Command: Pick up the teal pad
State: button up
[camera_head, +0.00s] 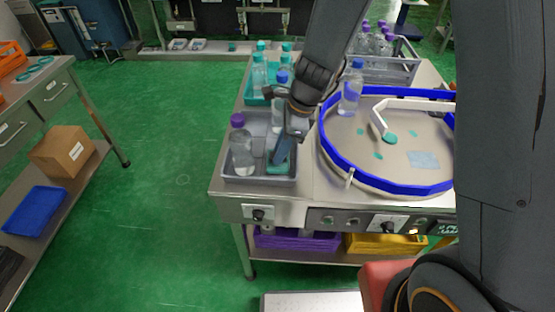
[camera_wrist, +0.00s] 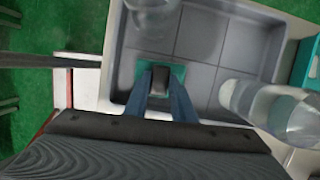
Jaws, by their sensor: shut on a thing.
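The teal pad (camera_wrist: 177,72) lies low in the grey tray (camera_wrist: 210,45), near its front wall, between the fingers in the wrist view. It also shows in the head view (camera_head: 278,168), just below the fingertips. My gripper (camera_wrist: 160,80) reaches down into the tray with its two blue fingers around a small grey block-like part at the pad's middle. The fingers are shut on the pad. In the head view my gripper (camera_head: 283,155) points down at the tray, and it hides part of the pad. I cannot tell whether the pad touches the tray floor.
A clear bottle with a purple cap (camera_head: 241,150) stands in the tray left of my gripper. A blue-capped bottle (camera_head: 281,100) stands behind. A teal tray with teal-capped bottles (camera_head: 259,75) is further back. A round blue-rimmed table (camera_head: 340,165) is to the right.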

jog(key=shift+r, duration=0.1)
notch_tip(320, 180, up, 10)
jog(key=shift+b, duration=0.4)
dwell(0.4)
